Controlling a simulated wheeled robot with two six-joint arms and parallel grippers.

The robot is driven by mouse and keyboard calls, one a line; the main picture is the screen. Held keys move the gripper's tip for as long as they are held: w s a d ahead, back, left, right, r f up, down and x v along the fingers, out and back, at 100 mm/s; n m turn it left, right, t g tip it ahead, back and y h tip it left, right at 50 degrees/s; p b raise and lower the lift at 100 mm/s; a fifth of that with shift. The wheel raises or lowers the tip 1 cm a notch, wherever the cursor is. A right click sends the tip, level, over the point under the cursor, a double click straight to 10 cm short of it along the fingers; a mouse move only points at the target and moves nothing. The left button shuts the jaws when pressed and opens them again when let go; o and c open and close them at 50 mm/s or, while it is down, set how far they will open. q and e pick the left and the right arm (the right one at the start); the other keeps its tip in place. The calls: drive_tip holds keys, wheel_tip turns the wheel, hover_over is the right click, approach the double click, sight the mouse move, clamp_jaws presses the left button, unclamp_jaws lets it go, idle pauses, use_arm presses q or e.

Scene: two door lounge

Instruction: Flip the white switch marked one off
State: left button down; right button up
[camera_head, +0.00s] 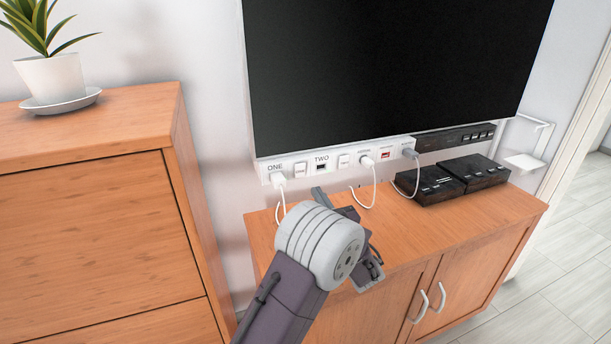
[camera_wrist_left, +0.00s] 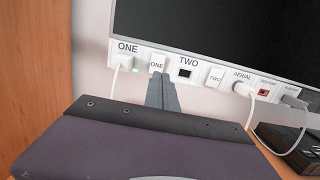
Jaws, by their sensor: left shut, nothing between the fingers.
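The white switch marked one (camera_wrist_left: 157,63) sits on the white panel under the television, just right of a plugged socket labelled ONE. In the head view this switch (camera_head: 300,168) is small and its label cannot be read. My left gripper (camera_head: 318,193) is shut and empty, its tips just below the switch. In the left wrist view the closed gripper (camera_wrist_left: 160,83) points up at the switch's lower edge. I cannot tell whether it touches, or which way the switch is set. My right gripper is not in view.
A second switch marked two (camera_wrist_left: 216,77) and several plugs with white cables line the panel (camera_head: 330,160). A black television (camera_head: 400,65) hangs above. Black boxes (camera_head: 472,173) stand on the low wooden cabinet (camera_head: 480,215). A taller wooden cabinet (camera_head: 90,200) stands close at left.

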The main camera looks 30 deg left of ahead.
sight(302, 168)
use_arm(q)
drive_tip(key=x, duration=1)
drive_tip(key=shift+b, duration=0.3)
